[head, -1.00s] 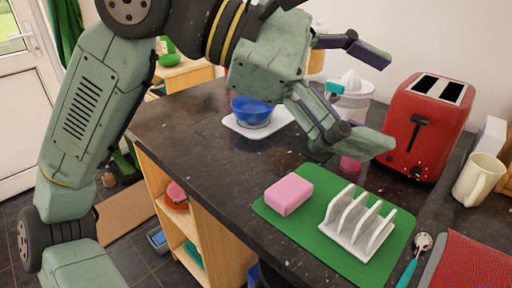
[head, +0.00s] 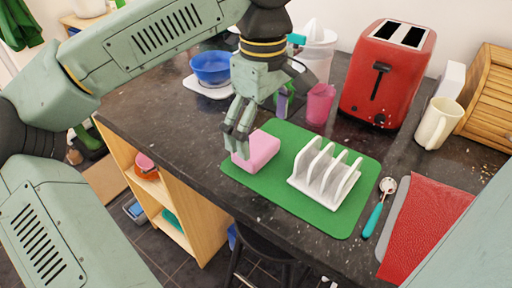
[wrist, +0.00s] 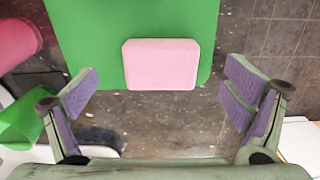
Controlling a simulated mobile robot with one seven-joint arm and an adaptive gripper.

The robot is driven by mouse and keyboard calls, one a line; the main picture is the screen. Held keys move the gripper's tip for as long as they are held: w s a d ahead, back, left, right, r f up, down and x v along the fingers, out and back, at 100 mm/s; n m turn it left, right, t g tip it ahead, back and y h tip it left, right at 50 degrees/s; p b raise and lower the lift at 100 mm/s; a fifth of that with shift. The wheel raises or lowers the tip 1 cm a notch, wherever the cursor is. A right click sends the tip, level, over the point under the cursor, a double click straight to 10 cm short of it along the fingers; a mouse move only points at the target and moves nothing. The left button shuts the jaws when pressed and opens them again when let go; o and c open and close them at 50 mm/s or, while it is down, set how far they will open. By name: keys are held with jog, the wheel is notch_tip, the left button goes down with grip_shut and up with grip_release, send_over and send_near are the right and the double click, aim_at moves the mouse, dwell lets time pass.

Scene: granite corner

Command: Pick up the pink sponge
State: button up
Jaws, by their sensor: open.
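The pink sponge (head: 259,150) is a rounded block lying on the left part of the green mat (head: 317,217). In the wrist view the sponge (wrist: 160,65) lies ahead of my gripper (wrist: 160,97), between the lines of its two spread fingers and near the mat's edge. In the head view my gripper (head: 257,118) points down just above and behind the sponge, and one finger hides part of the sponge's left side. My gripper is open and holds nothing. I cannot tell the exact height left between the fingertips and the sponge.
A white toast rack (head: 325,172) stands on the mat right of the sponge. A pink cup (head: 320,104) and a red toaster (head: 388,75) stand behind. A blue bowl (head: 211,67) is at the back left. A teal-handled tool (head: 377,208) lies right of the mat.

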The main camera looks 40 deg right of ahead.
aim_at(261, 147)
jog(key=shift+s+f+p, duration=0.1)
jog(key=shift+f+p, duration=0.4)
jog(key=shift+f, duration=1.8)
jog(key=c, duration=0.8)
